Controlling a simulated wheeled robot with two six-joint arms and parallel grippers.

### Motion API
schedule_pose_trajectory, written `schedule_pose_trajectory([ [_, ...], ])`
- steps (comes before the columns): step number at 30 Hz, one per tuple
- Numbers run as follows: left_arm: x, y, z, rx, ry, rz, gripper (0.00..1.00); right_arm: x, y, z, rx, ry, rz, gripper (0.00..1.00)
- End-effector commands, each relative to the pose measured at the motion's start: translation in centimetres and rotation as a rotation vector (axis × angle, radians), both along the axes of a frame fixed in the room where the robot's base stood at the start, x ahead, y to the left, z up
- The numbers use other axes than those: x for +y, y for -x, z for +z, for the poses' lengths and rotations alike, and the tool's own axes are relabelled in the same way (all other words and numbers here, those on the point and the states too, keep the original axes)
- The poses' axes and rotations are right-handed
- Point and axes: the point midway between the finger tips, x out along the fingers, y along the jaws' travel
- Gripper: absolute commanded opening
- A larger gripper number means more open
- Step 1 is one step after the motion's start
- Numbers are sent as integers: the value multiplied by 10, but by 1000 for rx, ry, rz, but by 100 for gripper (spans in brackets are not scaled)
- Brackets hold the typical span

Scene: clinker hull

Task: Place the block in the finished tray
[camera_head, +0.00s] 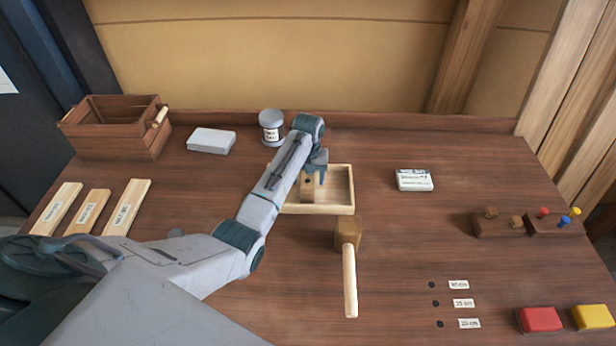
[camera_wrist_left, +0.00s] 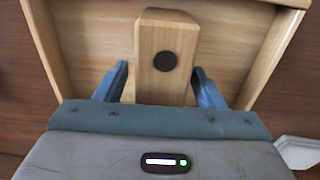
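The wooden block (camera_head: 307,188) is pale brown with a dark round spot on its face. It is inside the shallow light-wood tray (camera_head: 346,209), towards its left side. In the left wrist view the block (camera_wrist_left: 160,88) lies between the two blue fingers of my left gripper (camera_wrist_left: 160,82), with a gap on the left and a narrower one on the right. My left gripper (camera_head: 318,173) reaches over the tray and is open around the block. The arm hides part of the tray's left side. My right gripper is not in view.
A mallet (camera_head: 349,270) lies just in front of the tray. A small white box (camera_head: 414,180) lies right of the tray. A wooden toolbox (camera_head: 115,128) stands back left. The table between mallet and labelled holes is clear.

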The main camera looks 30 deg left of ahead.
Motion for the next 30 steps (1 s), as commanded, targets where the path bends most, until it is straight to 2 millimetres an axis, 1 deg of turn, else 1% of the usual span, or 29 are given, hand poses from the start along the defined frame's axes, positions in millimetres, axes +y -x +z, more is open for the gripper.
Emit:
schedule_pose_trajectory([
  [1,0,0,0,0,0,0,63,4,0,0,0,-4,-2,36],
  [3,0,0,0,0,0,0,63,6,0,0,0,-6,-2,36],
  [8,0,0,2,-1,0,0,63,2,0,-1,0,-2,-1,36],
  [11,0,-1,10,-3,0,0,63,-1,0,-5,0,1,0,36],
  [14,0,-1,26,-6,-1,0,63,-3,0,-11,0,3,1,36],
  [22,0,-1,88,-7,0,-1,63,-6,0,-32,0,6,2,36],
  [23,0,0,97,-3,0,-1,63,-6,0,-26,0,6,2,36],
  [24,0,0,106,0,0,0,63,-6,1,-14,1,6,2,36],
  [27,0,0,114,0,0,0,63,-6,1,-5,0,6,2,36],
  [30,0,0,119,0,1,0,63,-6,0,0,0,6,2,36],
])
